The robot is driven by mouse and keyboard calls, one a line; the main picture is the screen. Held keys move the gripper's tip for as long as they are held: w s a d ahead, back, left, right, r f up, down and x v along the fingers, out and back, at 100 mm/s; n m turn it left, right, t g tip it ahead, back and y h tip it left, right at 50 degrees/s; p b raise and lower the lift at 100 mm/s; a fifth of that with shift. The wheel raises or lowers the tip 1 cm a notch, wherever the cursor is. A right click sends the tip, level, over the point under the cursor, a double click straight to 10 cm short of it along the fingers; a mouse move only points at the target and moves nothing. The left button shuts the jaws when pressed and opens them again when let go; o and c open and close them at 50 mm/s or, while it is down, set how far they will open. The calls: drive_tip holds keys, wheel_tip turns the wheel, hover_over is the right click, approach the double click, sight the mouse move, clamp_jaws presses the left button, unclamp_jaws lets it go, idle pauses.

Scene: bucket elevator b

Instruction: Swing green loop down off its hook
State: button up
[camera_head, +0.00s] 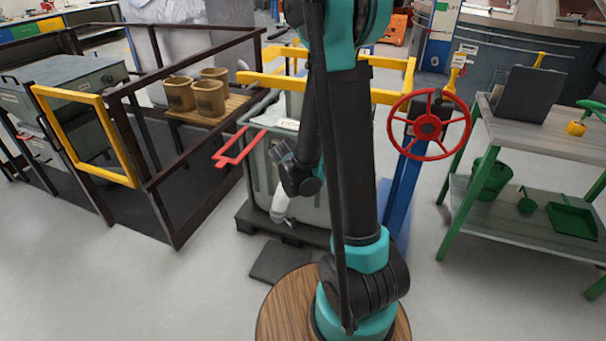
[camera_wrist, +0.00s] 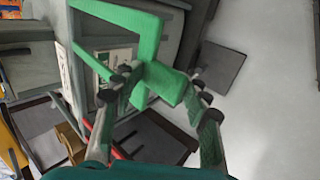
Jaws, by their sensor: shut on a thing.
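The green loop (camera_wrist: 148,48) is a flat-sided bar frame in the wrist view, reaching from the upper left towards the middle. My gripper (camera_wrist: 163,80) has its two fingers on either side of the loop's near stem and is shut on it. The loop's far side runs beside a grey-green bin wall with labels. In the head view my gripper (camera_head: 283,152) is small, in front of the bin, partly behind my arm. The green loop is not clear there, and I cannot make out its hook or whether they touch.
The grey-green bin (camera_head: 262,172) stands on a dark pallet. A red loop (camera_head: 240,147) sticks out at its left, with a yellow frame (camera_head: 255,80) above. A red handwheel (camera_head: 429,125) on a blue post is to the right. Open floor lies at the left front.

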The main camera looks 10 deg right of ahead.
drive_tip(key=v, duration=1.1)
drive_tip(key=shift+s+a+r, duration=0.2)
drive_tip(key=shift+r, duration=0.1)
drive_tip(key=shift+c, duration=0.6)
drive_tip(key=shift+w+d, duration=0.1)
drive_tip(key=shift+w, duration=0.05)
drive_tip(key=shift+c, duration=1.1)
drive_tip(key=w+d+r+m+g, duration=0.1)
drive_tip(key=m, duration=0.2)
drive_tip(key=w+d+r+m+g+y, duration=0.1)
drive_tip(key=w+m+g, duration=0.1)
drive_tip(key=m, duration=0.2)
drive_tip(key=w+d+r+m+g, duration=0.1)
drive_tip(key=w+m+g, duration=0.1)
drive_tip(key=m, duration=0.1)
drive_tip(key=shift+y, duration=0.4)
clamp_jaws()
wheel_tip(320, 180, up, 6)
drive_tip(key=w+d+m+g+y, duration=0.2)
drive_tip(key=w+m+g+y, duration=0.1)
drive_tip(key=m, duration=0.5)
drive_tip(key=f, duration=0.4)
drive_tip(key=s+f, duration=0.1)
drive_tip(key=f, duration=0.4)
drive_tip(key=s+f, duration=0.1)
drive_tip(key=f, duration=0.3)
drive_tip(key=shift+a+f, duration=0.35)
drive_tip(key=shift+a, duration=0.05)
